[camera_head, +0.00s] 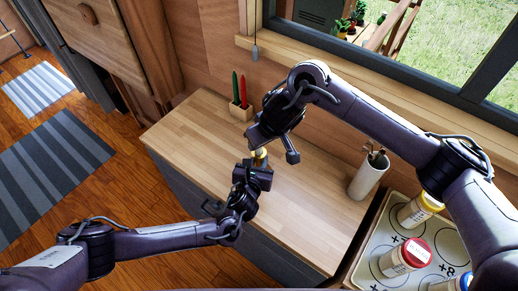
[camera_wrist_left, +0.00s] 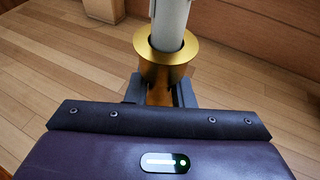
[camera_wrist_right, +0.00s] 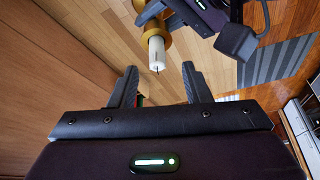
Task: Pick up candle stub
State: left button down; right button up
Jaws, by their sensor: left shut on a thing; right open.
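The white candle stub (camera_wrist_right: 157,52) stands in a brass candle holder (camera_wrist_right: 148,29) in the right wrist view. The stub also shows in the left wrist view (camera_wrist_left: 169,18), rising from the holder's flared gold cup (camera_wrist_left: 167,55). In the head view the holder (camera_head: 260,157) is partly seen and the stub is mostly hidden by my right gripper. My left gripper (camera_wrist_left: 160,92) is shut on the holder's lower part. My right gripper (camera_wrist_right: 160,74) is open and empty, its fingers pointing toward the stub's wick end, apparently still apart from it.
A wooden counter (camera_head: 310,225) lies below. A wooden block (camera_head: 240,112) with green and red sticks stands at its back. A white utensil cup (camera_head: 367,178) stands right. Jars with yellow (camera_head: 432,200) and red (camera_head: 416,252) lids stand on the hob (camera_head: 372,262). The counter's middle front is clear.

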jog(key=x, duration=0.4)
jog(key=shift+w+f, duration=0.3)
jog(key=shift+w, duration=0.15)
grip_shut()
notch_tip(320, 180, up, 10)
jog(key=shift+r, duration=0.1)
dwell(0.4)
pick_arm(q)
jog(key=c, duration=1.2)
grip_release()
jog(key=shift+o, duration=0.2)
